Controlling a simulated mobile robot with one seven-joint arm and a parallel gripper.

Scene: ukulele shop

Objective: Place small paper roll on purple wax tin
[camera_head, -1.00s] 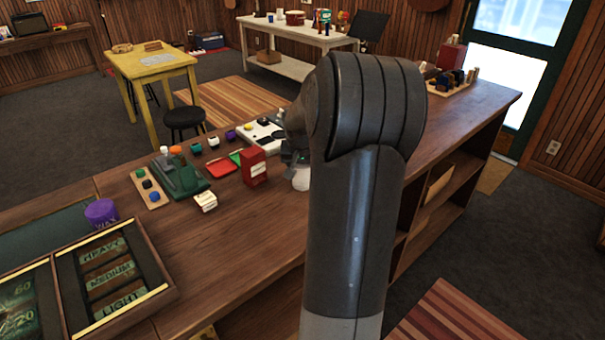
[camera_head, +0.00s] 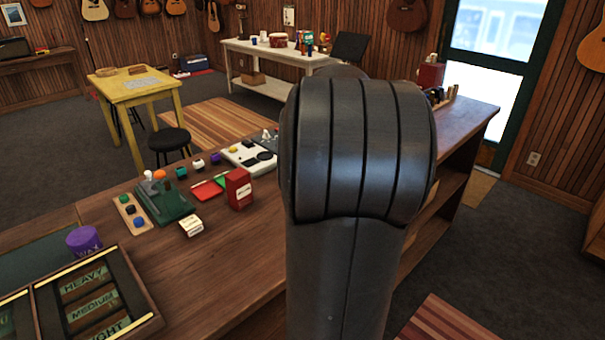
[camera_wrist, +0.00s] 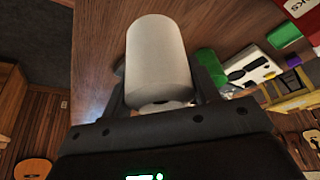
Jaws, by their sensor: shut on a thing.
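The small paper roll (camera_wrist: 158,60) is a white cylinder in the wrist view. My gripper (camera_wrist: 165,95) is shut on it, with a dark finger on either side of the roll. In the head view my own arm hides the gripper and the roll. The purple wax tin (camera_head: 84,239) is a short round tin marked WAX.
A case with HEAVY, MEDIUM and LIGHT blocks (camera_head: 95,300) lies in front of the tin. A green device (camera_head: 166,205), a small white box (camera_head: 191,226) and a red box (camera_head: 238,188) stand between the tin and my arm. The counter's front (camera_head: 215,270) is clear.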

